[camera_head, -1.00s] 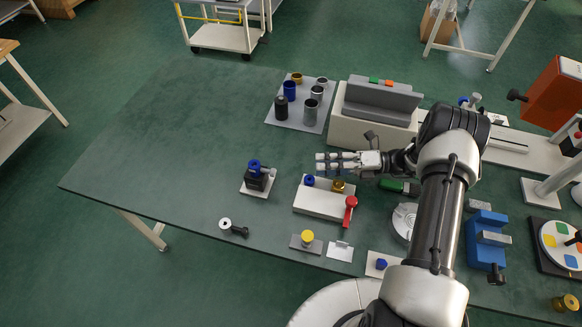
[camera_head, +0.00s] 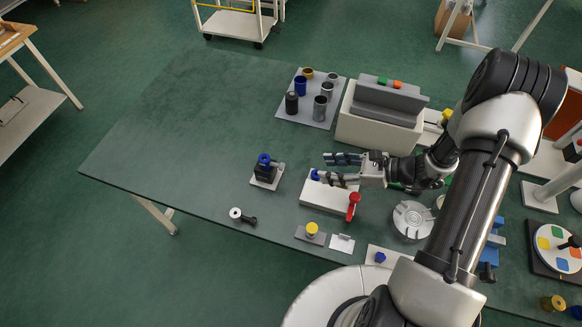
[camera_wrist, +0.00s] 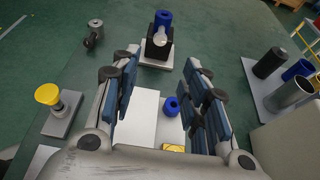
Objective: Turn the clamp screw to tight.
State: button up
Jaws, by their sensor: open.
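No label marks the clamp screw. One candidate is the blue knob (camera_head: 264,159) with a silver side pin on a small black block (camera_head: 264,172) on a white plate. It stands straight ahead of my fingers in the wrist view (camera_wrist: 163,18). Another is the black knob (camera_head: 487,272) on the blue vise at the right, mostly behind my arm. My gripper (camera_head: 333,168) is open and empty. It hovers over the white block (camera_head: 320,200), right of the black block and apart from it. My wrist view shows both blue-padded fingers (camera_wrist: 162,65) spread.
The white block carries a blue knob (camera_wrist: 172,106) and a red lever (camera_head: 353,204). A tray of cups (camera_head: 283,113) and a grey-topped box (camera_head: 375,130) stand behind. The table's left is clear.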

aim_at(277, 166)
jog(key=b+x, duration=0.2)
jog(key=x, duration=1.1)
jog(key=shift+b, duration=0.3)
jog(key=shift+c, duration=0.2)
grip_shut()
